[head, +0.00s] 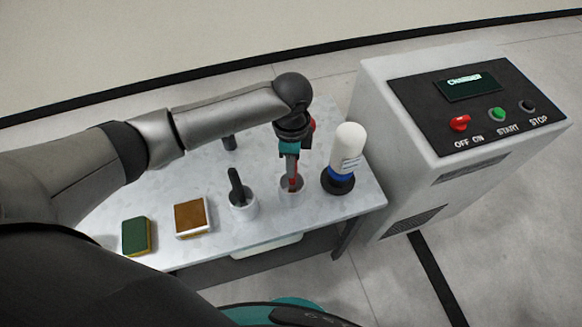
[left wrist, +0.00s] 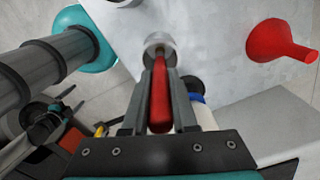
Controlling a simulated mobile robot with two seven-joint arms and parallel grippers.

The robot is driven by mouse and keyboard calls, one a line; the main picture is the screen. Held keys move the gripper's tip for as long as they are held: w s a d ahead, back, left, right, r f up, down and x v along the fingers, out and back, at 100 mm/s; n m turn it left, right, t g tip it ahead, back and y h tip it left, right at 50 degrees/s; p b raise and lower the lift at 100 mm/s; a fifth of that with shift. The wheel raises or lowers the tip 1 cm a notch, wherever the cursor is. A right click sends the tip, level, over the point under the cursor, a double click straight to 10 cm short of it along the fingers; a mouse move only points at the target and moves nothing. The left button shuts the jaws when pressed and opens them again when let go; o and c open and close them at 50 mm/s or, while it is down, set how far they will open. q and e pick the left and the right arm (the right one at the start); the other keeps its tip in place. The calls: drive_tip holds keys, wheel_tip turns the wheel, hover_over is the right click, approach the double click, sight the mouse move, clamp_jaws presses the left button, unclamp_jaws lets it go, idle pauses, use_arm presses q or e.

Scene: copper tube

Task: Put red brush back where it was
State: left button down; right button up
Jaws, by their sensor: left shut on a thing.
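The red brush is held upright in my left gripper (head: 289,160), which is shut on its red handle (head: 292,174). The handle also shows between the fingers in the left wrist view (left wrist: 160,95). The brush's lower end is at the mouth of a small light cup (head: 291,186). The cup shows just beyond the fingers in the left wrist view (left wrist: 158,46). How deep the brush sits in the cup, and whether it touches the bottom, I cannot tell.
A white bottle (head: 347,150) stands close right of the cup. A cup with a black-handled brush (head: 240,202) stands left. A brown-topped block (head: 190,218) and a green sponge (head: 136,236) lie further left. A red funnel (left wrist: 280,45) is behind. The charger cabinet (head: 440,170) borders the table.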

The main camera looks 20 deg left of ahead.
use_arm(q)
wheel_tip(320, 180, down, 2)
drive_tip(key=shift+f, duration=0.15)
drive_tip(key=shift+f, duration=0.1)
drive_tip(key=c, duration=0.7)
unclamp_jaws()
wheel_tip(320, 180, up, 12)
drive_tip(key=shift+r+p, duration=0.2)
drive_tip(key=shift+p, duration=0.85)
